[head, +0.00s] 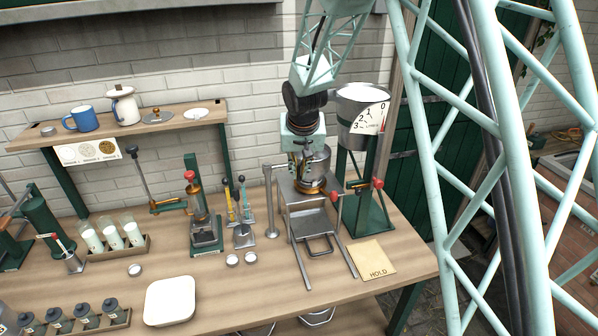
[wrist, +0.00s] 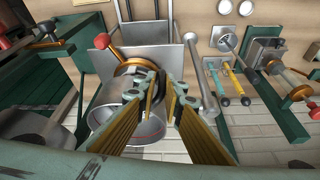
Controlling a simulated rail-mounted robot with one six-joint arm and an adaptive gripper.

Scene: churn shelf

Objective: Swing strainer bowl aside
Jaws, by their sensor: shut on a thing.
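The strainer bowl (head: 316,180) is a shiny metal bowl with a brassy band, above the metal stand at the right of the bench. It also shows in the wrist view (wrist: 125,130), just left of my fingers. My gripper (head: 307,168) is over the bowl. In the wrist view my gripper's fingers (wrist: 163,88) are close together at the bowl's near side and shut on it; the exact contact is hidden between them. A grey upright post (head: 270,200) stands just left of the bowl and shows in the wrist view (wrist: 195,65).
A metal bucket with a dial (head: 362,108) stands close right on a green frame with red-knobbed levers (head: 377,184). A metal stand (head: 310,222) is below the bowl. A green press (head: 203,215) and small levers (head: 240,205) stand left. A HOLD card (head: 372,260) lies in front.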

